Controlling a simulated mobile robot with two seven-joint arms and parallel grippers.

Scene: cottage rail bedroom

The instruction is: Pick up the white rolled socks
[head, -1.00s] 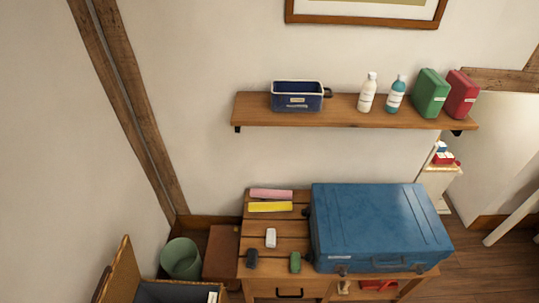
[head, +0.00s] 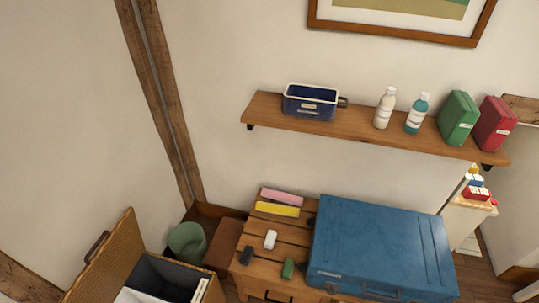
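The white rolled socks (head: 270,240) appear as a small pale roll on the slatted wooden table (head: 262,272), left of the blue suitcase. A dark roll (head: 247,255) lies in front of them to the left, and a green roll (head: 288,268) lies in front to the right. The white roll is apart from both and fully visible. Neither of my grippers is in the head view.
A large blue suitcase (head: 380,245) fills the table's right side. Pink (head: 282,197) and yellow (head: 277,209) bars lie behind the socks. A wall shelf (head: 350,129) hangs above. An open wicker case (head: 105,258) and green bin (head: 187,242) stand left.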

